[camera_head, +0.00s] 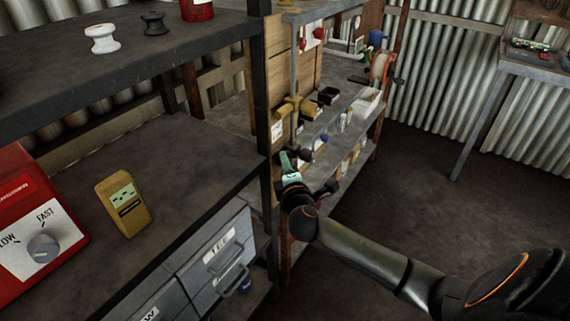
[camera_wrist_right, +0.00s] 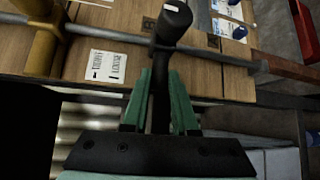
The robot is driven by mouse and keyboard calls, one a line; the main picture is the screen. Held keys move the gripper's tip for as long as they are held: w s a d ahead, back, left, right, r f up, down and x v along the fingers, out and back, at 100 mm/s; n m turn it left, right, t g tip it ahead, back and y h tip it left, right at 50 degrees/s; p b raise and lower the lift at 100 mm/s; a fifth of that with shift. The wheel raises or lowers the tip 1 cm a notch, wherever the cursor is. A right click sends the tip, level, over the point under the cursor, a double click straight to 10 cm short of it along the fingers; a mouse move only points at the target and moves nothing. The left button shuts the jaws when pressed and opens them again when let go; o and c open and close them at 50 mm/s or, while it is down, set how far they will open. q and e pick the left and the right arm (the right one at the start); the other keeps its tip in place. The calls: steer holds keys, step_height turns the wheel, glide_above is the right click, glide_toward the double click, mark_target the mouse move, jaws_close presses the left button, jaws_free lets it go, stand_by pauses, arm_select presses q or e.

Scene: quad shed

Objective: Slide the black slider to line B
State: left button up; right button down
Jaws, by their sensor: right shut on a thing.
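My right gripper (camera_head: 287,160) reaches the wooden board beside the dark shelf post in the head view. In the right wrist view its green fingers (camera_wrist_right: 161,100) are shut on the stem of a black slider (camera_wrist_right: 175,22). The slider's rounded knob, with a small white mark on top, sticks out beyond the fingertips. The slider is mostly hidden by the gripper in the head view. My left gripper is not in view.
A yellow fitting (camera_head: 290,105) on a grey pipe (camera_head: 294,65) stands close above the gripper. A white label (camera_wrist_right: 103,66) is on the wooden board. The dark shelf post (camera_head: 264,110) stands close on the left. Open floor (camera_head: 430,200) lies to the right.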

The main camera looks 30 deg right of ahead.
steer(key=shift+d+r, duration=0.1)
steer(key=shift+r, duration=0.25)
steer(key=c, duration=0.9)
jaws_free()
steer(key=shift+f, duration=0.1)
steer(key=shift+c, duration=0.2)
steer(key=shift+o, duration=1.3)
steer(key=shift+f, duration=0.15)
steer(key=shift+f, duration=0.1)
steer(key=v, duration=1.2)
steer(key=shift+s, duration=0.25)
